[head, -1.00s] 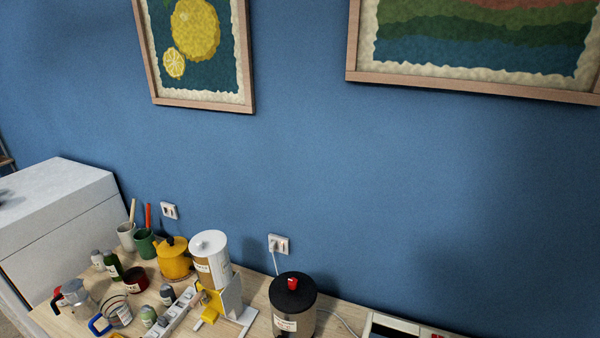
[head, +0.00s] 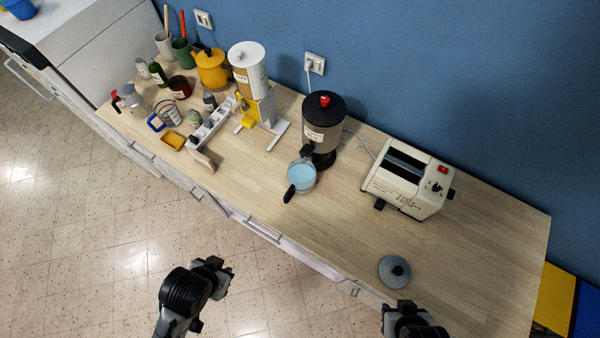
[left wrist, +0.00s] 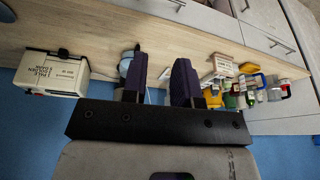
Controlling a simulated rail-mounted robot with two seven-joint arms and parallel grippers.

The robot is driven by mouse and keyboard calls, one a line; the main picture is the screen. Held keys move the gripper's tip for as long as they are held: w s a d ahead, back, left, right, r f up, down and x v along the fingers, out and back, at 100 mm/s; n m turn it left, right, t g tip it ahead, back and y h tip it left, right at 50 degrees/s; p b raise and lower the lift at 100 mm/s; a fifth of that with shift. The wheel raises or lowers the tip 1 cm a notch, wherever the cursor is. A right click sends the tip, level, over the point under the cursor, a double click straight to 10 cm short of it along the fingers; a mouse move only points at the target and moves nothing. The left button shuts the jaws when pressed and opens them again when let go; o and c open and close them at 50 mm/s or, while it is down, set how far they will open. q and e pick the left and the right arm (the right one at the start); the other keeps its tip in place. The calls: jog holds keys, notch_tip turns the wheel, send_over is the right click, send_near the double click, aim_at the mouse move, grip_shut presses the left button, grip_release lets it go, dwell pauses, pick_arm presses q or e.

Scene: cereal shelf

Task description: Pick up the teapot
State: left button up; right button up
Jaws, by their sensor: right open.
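A yellow teapot (head: 211,70) with a dark lid knob stands upright at the back left of the counter, against the wall, in the head view. My left gripper (head: 215,276) is in front of the counter, over the floor, far from the teapot. In the left wrist view its two dark fingers (left wrist: 162,72) are apart with nothing between them. My right gripper (head: 408,318) is at the bottom edge, partly cut off, open, far right of the teapot.
The white dispenser (head: 247,68), dark urn (head: 322,128), blue pan (head: 301,177), toaster (head: 408,180) and grey lid (head: 394,271) stand along the wooden counter (head: 480,240). The front middle of the counter is clear.

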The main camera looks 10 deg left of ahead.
dwell(0.4)
pick_arm(q)
jog(key=o, duration=0.4)
